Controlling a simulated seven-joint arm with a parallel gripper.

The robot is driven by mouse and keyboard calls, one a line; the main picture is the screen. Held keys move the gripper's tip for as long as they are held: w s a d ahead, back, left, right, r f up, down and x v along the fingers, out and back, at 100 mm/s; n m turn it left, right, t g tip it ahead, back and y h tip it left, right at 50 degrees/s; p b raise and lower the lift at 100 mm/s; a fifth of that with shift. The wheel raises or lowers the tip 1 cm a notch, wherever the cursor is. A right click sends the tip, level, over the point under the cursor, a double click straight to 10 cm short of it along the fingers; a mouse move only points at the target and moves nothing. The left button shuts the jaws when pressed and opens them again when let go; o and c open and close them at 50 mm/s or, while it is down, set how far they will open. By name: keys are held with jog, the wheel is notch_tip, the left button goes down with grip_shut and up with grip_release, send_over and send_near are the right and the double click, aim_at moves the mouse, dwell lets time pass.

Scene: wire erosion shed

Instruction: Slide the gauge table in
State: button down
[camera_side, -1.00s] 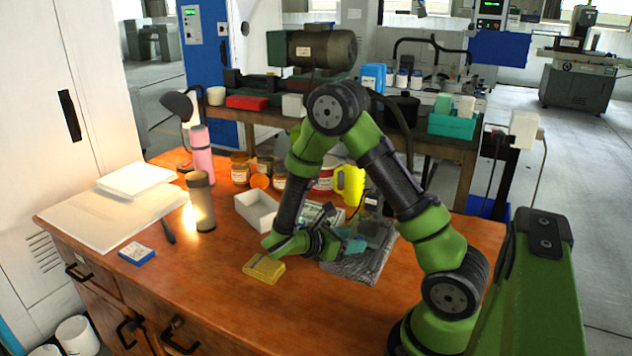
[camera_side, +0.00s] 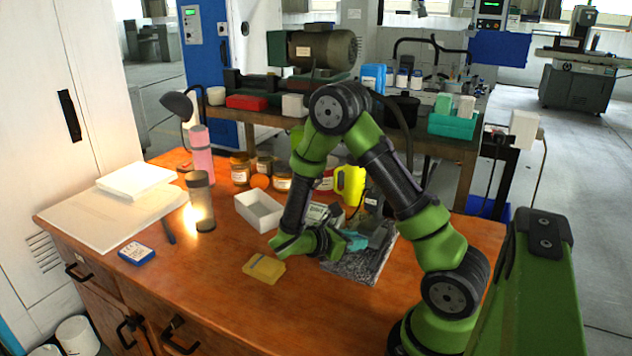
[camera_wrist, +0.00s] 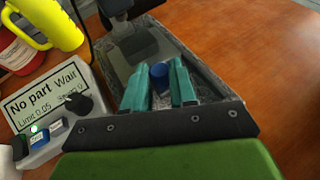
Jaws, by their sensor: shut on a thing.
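The gauge stands on a grey speckled slab (camera_side: 372,262) on the wooden bench, right of my gripper's wrist in the side view. In the wrist view the slab's edge (camera_wrist: 208,72) shows around my fingers. My gripper (camera_wrist: 159,80) has two teal fingers, one on each side of a blue knob (camera_wrist: 158,72), and is shut on it. In the side view my gripper (camera_side: 352,241) reaches low over the slab from the left. A dark grey block (camera_wrist: 137,45) lies just beyond the knob. The gauge table under the knob is largely hidden by my fingers.
A readout box (camera_wrist: 48,105) showing "No part" and "Wait" stands left of the slab. A yellow jug (camera_side: 350,184) and a white tray (camera_side: 260,212) stand behind. Bench right of the slab is clear.

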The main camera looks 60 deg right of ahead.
aim_at(367, 232)
jog(key=shift+d, duration=1.5)
jog(key=c, duration=0.9)
grip_release()
jog(key=shift+a, duration=0.1)
jog(key=v, duration=1.6)
jog(key=shift+w+a, duration=0.25)
jog(key=shift+a, duration=0.05)
jog(key=shift+r, duration=0.1)
